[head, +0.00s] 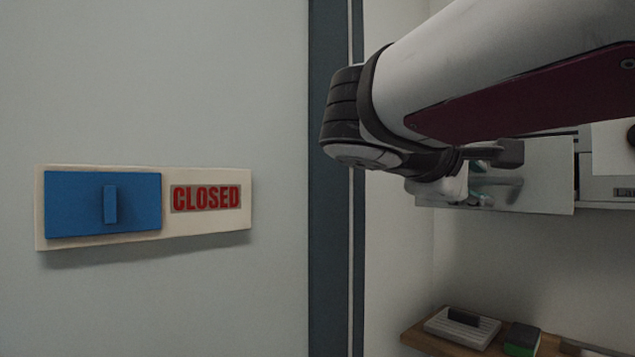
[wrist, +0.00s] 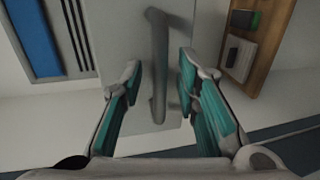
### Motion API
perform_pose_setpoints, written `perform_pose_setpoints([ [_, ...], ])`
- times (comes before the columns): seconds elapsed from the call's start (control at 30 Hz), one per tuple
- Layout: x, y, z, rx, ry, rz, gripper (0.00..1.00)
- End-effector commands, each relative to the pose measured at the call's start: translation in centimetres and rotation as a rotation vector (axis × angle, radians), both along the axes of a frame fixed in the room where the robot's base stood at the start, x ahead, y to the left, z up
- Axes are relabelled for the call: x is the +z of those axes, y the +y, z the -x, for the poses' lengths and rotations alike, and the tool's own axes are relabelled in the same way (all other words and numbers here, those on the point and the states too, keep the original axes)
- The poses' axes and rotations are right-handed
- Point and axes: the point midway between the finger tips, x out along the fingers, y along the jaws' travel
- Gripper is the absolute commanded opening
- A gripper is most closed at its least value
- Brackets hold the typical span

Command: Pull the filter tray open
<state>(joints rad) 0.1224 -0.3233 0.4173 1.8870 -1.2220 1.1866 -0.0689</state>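A pale grey panel with a bar handle, which looks like the filter tray's front (wrist: 120,30), fills the middle of the wrist view. Its grey handle (wrist: 158,50) runs up and down that picture, between my fingers. My gripper (wrist: 160,72) is open, with one teal-padded finger on each side of the handle. A gap shows on both sides, so the pads look apart from it. In the head view the panel (head: 548,170) is at the right, with my gripper (head: 492,182) in front of it. My arm and gripper hide the handle there.
A blue switch plate (head: 80,205) and a red CLOSED sign (head: 206,198) are on the left wall. A dark vertical post (head: 329,250) stands beside my arm. A wooden shelf (head: 430,338) below right holds a pale block (head: 462,328) and a green-black block (head: 522,339).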

Motion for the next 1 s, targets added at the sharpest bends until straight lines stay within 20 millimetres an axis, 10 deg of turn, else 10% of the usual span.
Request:
perform_pose_setpoints([
  [0.6, 2.3, 8.4, 6.4, 0.006, -0.003, 0.002, 0.29],
  [1.0, 2.3, 9.3, 7.2, 0.010, -0.001, 0.002, 0.29],
])
